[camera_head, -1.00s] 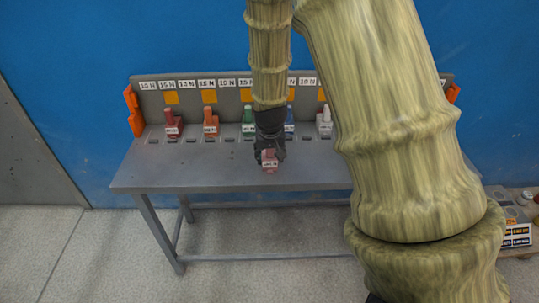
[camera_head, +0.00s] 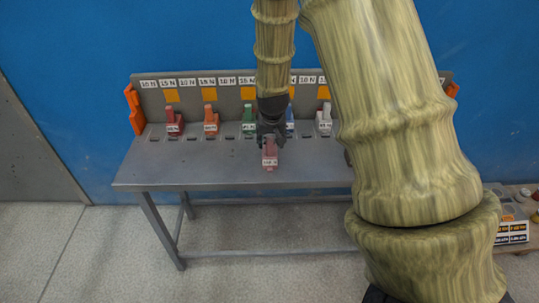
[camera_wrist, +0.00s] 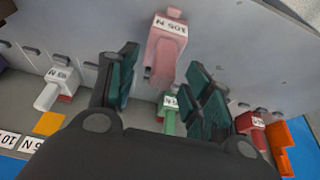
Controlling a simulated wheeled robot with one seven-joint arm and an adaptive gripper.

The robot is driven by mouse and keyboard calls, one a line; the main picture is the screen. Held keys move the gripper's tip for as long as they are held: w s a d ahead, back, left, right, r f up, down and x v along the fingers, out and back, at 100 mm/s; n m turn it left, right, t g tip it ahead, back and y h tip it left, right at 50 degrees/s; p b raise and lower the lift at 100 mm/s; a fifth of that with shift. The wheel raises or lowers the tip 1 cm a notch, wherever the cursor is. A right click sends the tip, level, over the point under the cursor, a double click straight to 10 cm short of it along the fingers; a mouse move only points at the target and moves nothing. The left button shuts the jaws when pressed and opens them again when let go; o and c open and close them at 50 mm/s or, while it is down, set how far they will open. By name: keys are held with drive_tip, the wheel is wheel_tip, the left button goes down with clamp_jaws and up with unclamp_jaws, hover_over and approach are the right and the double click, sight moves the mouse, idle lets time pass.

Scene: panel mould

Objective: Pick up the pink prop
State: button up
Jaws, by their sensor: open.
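The pink prop (camera_head: 269,153) stands near the front of the grey bench, forward of the row of other props, with a white label on its face. In the wrist view the pink prop (camera_wrist: 162,48) shows in the gap between and just beyond the fingertips. My gripper (camera_head: 271,139) is open and empty, close behind and above it in the head view. Its two dark green finger pads (camera_wrist: 162,62) stand apart in the wrist view. I cannot tell whether either finger touches the prop.
Red (camera_head: 174,123), orange (camera_head: 210,121), green (camera_head: 249,120), blue (camera_head: 290,122) and white (camera_head: 324,120) props stand in a row behind. The green prop (camera_wrist: 170,112) shows between my fingers. The bench (camera_head: 150,178) is clear at front left. My arm hides its right part.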

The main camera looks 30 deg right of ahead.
sight(270, 145)
drive_tip(key=shift+w+p+x, duration=0.15)
drive_tip(key=shift+p+x, duration=0.3)
drive_tip(key=shift+x, duration=0.5)
drive_tip(key=shift+w+p+x, duration=0.15)
drive_tip(key=shift+p+x, duration=0.25)
drive_tip(key=shift+x, duration=0.55)
drive_tip(key=shift+w+f, duration=0.25)
drive_tip(key=shift+f, duration=0.4)
clamp_jaws()
